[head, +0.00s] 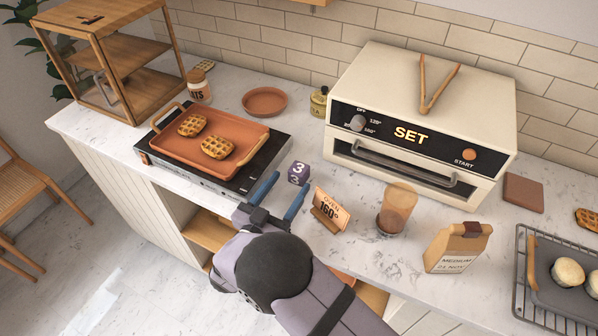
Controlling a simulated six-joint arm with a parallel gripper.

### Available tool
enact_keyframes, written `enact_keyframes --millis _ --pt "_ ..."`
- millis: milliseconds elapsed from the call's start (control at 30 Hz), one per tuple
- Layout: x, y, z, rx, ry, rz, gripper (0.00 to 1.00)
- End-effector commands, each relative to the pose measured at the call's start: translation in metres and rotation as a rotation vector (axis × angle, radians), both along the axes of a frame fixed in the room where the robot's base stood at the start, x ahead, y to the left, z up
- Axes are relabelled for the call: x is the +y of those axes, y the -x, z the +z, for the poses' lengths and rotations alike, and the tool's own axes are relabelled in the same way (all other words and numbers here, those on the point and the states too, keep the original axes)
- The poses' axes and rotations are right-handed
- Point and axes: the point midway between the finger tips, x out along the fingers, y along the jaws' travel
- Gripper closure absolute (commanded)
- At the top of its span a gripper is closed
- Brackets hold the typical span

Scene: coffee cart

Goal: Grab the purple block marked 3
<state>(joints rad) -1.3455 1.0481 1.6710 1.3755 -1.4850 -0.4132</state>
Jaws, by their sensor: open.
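The purple block marked 3 (299,172) sits on the marble counter, just right of the black hot plate's front right corner. A white 3 shows on its faces. My gripper (285,184) reaches in from the front, its two blue fingers apart and pointing toward the back. The block is just beyond the right finger's tip. I cannot tell whether the finger touches it. Nothing shows between the fingers.
The hot plate (168,163) bears an orange pan (160,143) with two waffles, left of my gripper. A small sign (329,209) reading 160° stands close on the right, with a glass (396,208) beyond it. A cream oven (418,115) stands behind. Bare counter lies between block and oven.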

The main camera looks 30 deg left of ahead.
Motion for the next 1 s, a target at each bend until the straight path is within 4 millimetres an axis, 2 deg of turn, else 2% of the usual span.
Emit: enact_keyframes --millis 233,600,900,933,1000 --pt "0.000 -0.009 -0.001 0.001 0.002 -0.001 0.42" --pt "0.003 -0.050 -0.005 0.002 0.001 0.000 0.42" --pt "0.003 -0.053 -0.007 0.001 0.001 0.001 0.42" --pt "0.003 -0.053 -0.007 0.001 0.001 0.001 0.47" --pt "0.003 -0.053 -0.006 0.001 0.001 0.001 0.64"
